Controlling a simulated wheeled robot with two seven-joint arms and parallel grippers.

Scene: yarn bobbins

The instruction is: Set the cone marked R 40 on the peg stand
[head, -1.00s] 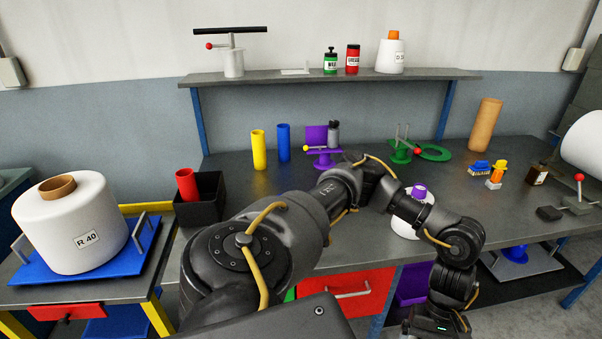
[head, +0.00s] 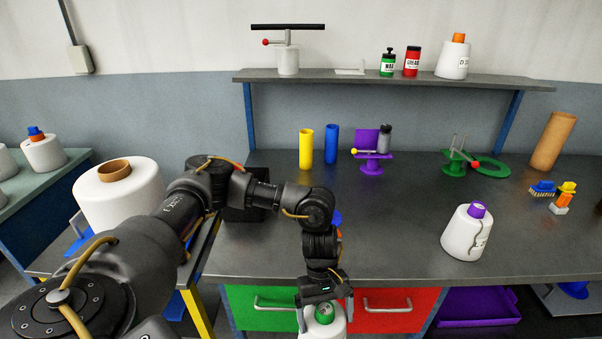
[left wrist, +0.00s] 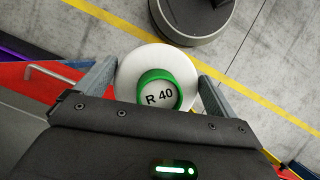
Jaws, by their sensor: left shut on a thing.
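My left gripper (head: 324,303) hangs low in front of the bench's drawers in the head view. It is shut on a white cone (head: 311,322) with a green top, which the lower frame edge cuts off. In the left wrist view the cone (left wrist: 128,80) sits between both fingers, and its top reads R 40. The floor shows beyond it. I cannot tell which object is the peg stand; a blue piece (head: 335,217) on the bench is partly hidden behind my arm. My right gripper is not in view.
A white cone with a purple top (head: 463,232) stands on the bench (head: 400,255). A purple stand (head: 374,165) and a green fixture (head: 456,163) are farther back. A large white bobbin (head: 120,195) stands at left. The bench's middle is largely clear.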

